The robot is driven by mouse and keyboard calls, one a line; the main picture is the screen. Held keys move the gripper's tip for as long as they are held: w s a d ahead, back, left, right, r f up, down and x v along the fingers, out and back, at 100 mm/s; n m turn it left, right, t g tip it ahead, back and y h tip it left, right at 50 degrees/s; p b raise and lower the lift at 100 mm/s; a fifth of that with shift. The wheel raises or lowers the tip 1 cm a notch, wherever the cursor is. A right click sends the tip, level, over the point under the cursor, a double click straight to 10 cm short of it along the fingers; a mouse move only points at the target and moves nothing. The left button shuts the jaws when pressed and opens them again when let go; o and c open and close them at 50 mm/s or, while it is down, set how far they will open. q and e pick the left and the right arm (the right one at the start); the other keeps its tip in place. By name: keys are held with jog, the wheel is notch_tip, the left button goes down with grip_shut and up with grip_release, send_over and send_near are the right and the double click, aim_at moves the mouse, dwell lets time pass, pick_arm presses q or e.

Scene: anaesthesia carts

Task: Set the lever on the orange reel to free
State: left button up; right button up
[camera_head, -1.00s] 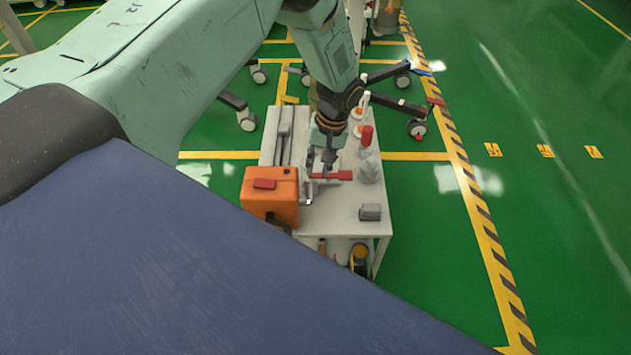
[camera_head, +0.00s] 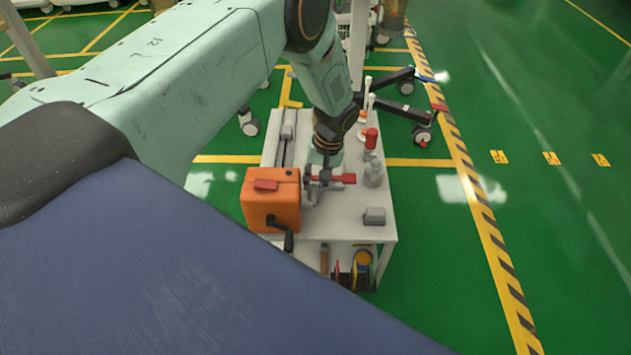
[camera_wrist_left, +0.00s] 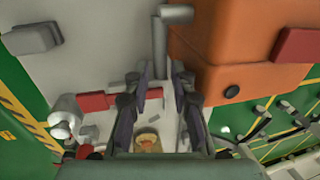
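The orange reel (camera_head: 270,205) stands at the near left corner of a white cart top, with a red block (camera_head: 265,184) on top and a dark crank (camera_head: 288,238) at its front. In the left wrist view the reel (camera_wrist_left: 235,65) fills the upper right. A grey bent lever (camera_wrist_left: 160,42) sticks out beside it, its end between my fingertips. My left gripper (camera_head: 316,186) is just right of the reel, pointing down. In the wrist view the left gripper (camera_wrist_left: 163,78) has its fingers apart around the lever's end; contact cannot be told. My right gripper is not in view.
A red bar (camera_head: 342,178) lies close beside the left gripper. A red-capped bottle (camera_head: 372,140), a clear bottle (camera_head: 374,174) and a grey block (camera_head: 375,216) stand on the cart's right side. Spools (camera_head: 362,270) sit on the shelf below. Green floor on the right is open.

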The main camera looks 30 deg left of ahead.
pick_arm(q)
jog(key=shift+c, duration=0.2)
grip_shut()
dwell(0.5)
